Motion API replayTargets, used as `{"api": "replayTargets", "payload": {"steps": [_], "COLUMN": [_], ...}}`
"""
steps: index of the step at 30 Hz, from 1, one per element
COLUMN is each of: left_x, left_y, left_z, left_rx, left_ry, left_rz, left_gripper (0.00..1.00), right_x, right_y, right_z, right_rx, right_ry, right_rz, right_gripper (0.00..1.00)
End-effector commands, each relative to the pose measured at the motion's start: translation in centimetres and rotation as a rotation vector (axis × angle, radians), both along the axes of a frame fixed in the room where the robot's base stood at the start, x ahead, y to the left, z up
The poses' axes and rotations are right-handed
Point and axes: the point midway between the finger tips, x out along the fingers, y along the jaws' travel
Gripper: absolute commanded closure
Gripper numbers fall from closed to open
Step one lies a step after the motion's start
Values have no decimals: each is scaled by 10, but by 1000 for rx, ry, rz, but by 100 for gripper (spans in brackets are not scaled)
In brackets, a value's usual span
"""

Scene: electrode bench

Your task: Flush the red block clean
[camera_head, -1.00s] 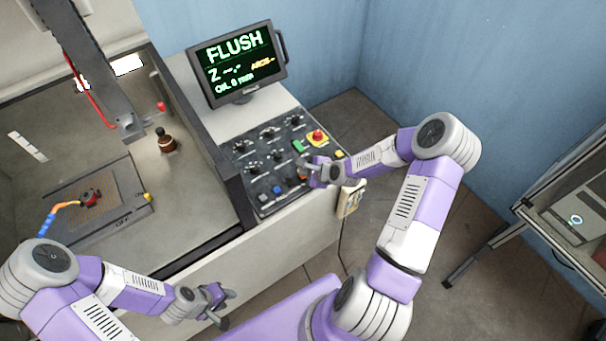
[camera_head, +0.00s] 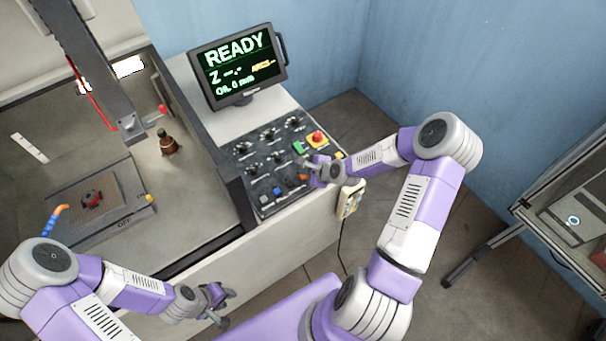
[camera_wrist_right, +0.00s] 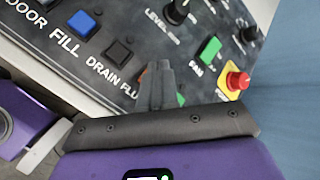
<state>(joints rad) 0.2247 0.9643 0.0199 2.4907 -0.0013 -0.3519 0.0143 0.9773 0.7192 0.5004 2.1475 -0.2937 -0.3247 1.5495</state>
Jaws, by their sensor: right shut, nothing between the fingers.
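The red block (camera_head: 92,198) sits on the brown work plate (camera_head: 108,209) inside the tank. The blue-and-orange nozzle (camera_head: 55,220) points towards the block, with no stream showing. The monitor (camera_head: 238,63) reads READY. My right gripper (camera_head: 307,170) is shut and empty over the control panel, close to the orange button (camera_head: 303,179). In the right wrist view its fingertips (camera_wrist_right: 160,68) cover part of the FLUSH label and most of the button there; contact cannot be told. My left gripper (camera_head: 228,306) looks open and empty in front of the machine.
The control panel (camera_head: 262,160) carries several knobs and buttons, including the black drain button (camera_wrist_right: 118,49), blue fill button (camera_wrist_right: 82,23) and red emergency button (camera_head: 317,138). A brown bottle (camera_head: 167,142) stands in the tank. A handset (camera_head: 349,199) hangs on the machine's front.

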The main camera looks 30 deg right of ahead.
Motion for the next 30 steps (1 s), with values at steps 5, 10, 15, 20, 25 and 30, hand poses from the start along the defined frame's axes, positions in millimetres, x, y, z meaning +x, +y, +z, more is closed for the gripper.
{"api": "replayTargets", "payload": {"steps": [5, 10, 15, 20, 25, 30], "left_x": [0, 0, 0, 0, 0, 0], "left_y": [0, 0, 0, 0, 0, 0], "left_z": [0, 8, 23, 35, 41, 40], "left_rx": [0, 0, 0, 0, 0, 0], "left_ry": [0, 0, 0, 0, 0, 0], "left_rz": [0, 0, 0, 0, 0, 0], "left_gripper": [65, 65, 65, 65, 65, 65], "right_x": [0, 0, 0, 0, 0, 0], "right_y": [0, 0, 0, 0, 0, 0], "right_z": [0, 9, 27, 44, 51, 49], "right_rx": [0, -1, -1, 0, 0, 0], "right_ry": [0, 0, 0, -1, 0, 1], "right_rz": [0, 1, 1, 1, 2, 1], "right_gripper": [100, 100, 100, 100, 100, 100]}}
